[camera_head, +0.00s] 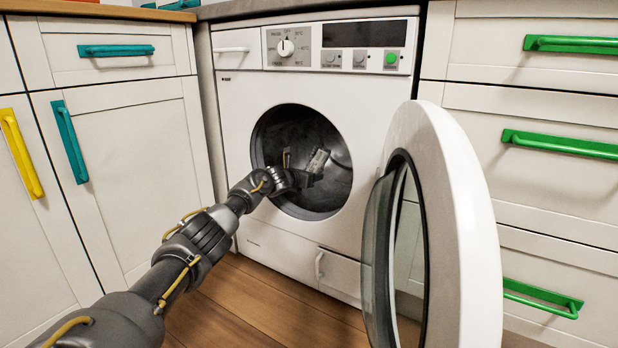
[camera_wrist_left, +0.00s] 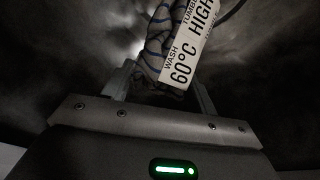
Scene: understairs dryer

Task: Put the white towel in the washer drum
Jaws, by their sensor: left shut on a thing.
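The washer (camera_head: 235,120) stands with its round door (camera_head: 470,230) swung wide open to the right. My left arm reaches in from the left, and my left gripper (camera_head: 302,170) is inside the mouth of the drum (camera_head: 335,185). In the left wrist view the gripper (camera_wrist_left: 162,85) is shut on the towel (camera_wrist_left: 158,55), a pale bunched cloth with thin blue stripes. Its white care label (camera_wrist_left: 190,45) reads wash 60°C, tumble high. A small pale piece at the gripper (camera_head: 318,160) shows in the head view; most of the towel is hidden there. My right gripper is not in view.
Cabinets with teal (camera_head: 70,142) and yellow (camera_head: 20,152) handles are on the left, and drawers with green handles (camera_head: 560,144) on the right. The wooden floor (camera_head: 265,310) before the washer is clear.

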